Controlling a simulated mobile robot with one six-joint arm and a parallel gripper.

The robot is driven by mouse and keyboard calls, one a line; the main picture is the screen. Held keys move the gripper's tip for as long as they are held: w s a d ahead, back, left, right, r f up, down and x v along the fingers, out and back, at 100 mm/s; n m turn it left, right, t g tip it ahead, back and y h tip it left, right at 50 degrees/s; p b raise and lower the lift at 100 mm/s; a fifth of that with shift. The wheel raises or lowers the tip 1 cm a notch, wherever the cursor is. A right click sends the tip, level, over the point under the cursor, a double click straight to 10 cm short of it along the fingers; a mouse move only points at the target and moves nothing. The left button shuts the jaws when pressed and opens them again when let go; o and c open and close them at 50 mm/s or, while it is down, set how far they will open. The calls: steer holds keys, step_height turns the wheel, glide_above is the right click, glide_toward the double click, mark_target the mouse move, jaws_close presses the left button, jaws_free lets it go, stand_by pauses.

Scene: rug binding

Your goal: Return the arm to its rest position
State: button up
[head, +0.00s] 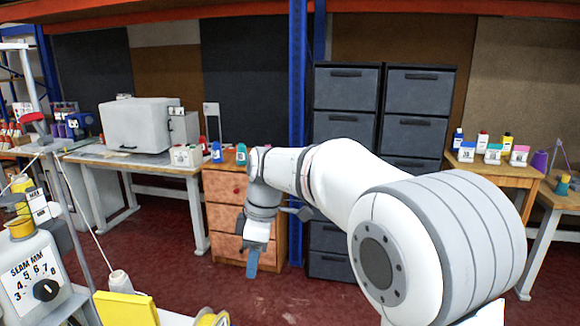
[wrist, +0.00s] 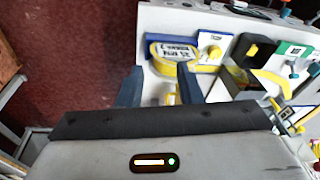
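My arm (head: 335,180) reaches out from the right of the head view toward the middle, and its wrist bends downward. My gripper (head: 252,262) hangs with its blue fingers pointing down, in front of the wooden drawer unit. In the wrist view my gripper (wrist: 158,82) shows two dark blue fingers set apart, with nothing held between them. Beyond the fingers lies a white work surface (wrist: 160,18) with a yellow, labelled round item (wrist: 178,52) on it. The gripper appears clear of these things.
A seam machine with a dial (head: 45,289) stands at the left front, near a yellow block (head: 125,308). The wooden drawer unit (head: 222,190) and grey drawer cabinets (head: 345,88) stand behind my arm. Red floor (head: 275,297) is open below the gripper.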

steer(key=s+d+f+m+t+h+p, duration=0.1)
steer(key=s+d+f+m, duration=0.1)
steer(key=s+d+m, duration=0.7)
steer(key=s+d+f+m+t+h+p, duration=0.1)
steer(key=s+d+f+m+t, duration=0.1)
steer(key=s+d+m, duration=0.6)
steer(key=s+d, duration=0.3)
steer(key=d, duration=0.3)
steer(key=shift+m+t, duration=0.3)
steer(key=shift+m, duration=0.1)
